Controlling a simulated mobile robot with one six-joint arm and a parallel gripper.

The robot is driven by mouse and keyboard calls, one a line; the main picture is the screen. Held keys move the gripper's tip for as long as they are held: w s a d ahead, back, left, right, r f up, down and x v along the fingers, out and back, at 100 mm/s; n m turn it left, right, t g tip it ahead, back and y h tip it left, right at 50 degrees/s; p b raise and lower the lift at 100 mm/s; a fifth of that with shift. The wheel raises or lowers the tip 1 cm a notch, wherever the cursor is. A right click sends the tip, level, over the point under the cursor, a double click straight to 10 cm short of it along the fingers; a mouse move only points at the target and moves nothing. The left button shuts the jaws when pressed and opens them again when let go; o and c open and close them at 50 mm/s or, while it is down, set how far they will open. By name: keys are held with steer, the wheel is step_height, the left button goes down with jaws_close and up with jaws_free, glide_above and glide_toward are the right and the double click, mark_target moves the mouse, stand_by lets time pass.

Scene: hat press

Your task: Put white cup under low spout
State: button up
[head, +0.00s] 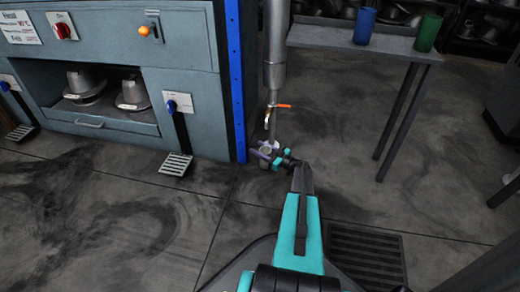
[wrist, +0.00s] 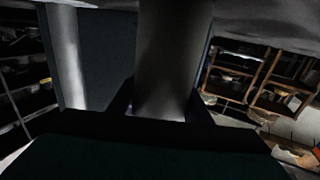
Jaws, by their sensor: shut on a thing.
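The low spout (head: 267,122) is at the bottom of a vertical grey pipe, below a tap with an orange handle (head: 279,106). My gripper (head: 269,155) is just below the spout in the head view, with its jaws shut on the white cup (head: 266,149). The cup shows only as a small pale shape, mostly hidden by the fingers. In the wrist view a shaded grey cylindrical surface (wrist: 174,60) stands between the dark fingers of my gripper (wrist: 162,108). I cannot tell whether the cup is exactly centred under the spout, or what it rests on.
A blue cup (head: 364,25) and a green cup (head: 427,32) stand on a grey table (head: 330,38) at right. A blue-grey press cabinet (head: 190,50) with foot pedals (head: 175,164) is at left. A floor grate (head: 366,255) lies at lower right. The floor at lower left is clear.

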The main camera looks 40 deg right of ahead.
steer(key=o, duration=1.4)
steer(key=shift+s+r, duration=0.2)
steer(key=p, duration=0.5)
glide_toward(270, 154)
steer(key=shift+w+a+f, duration=0.1)
steer(key=shift+w, duration=1.05)
steer(key=shift+w+a, duration=0.1)
steer(key=shift+w, duration=1)
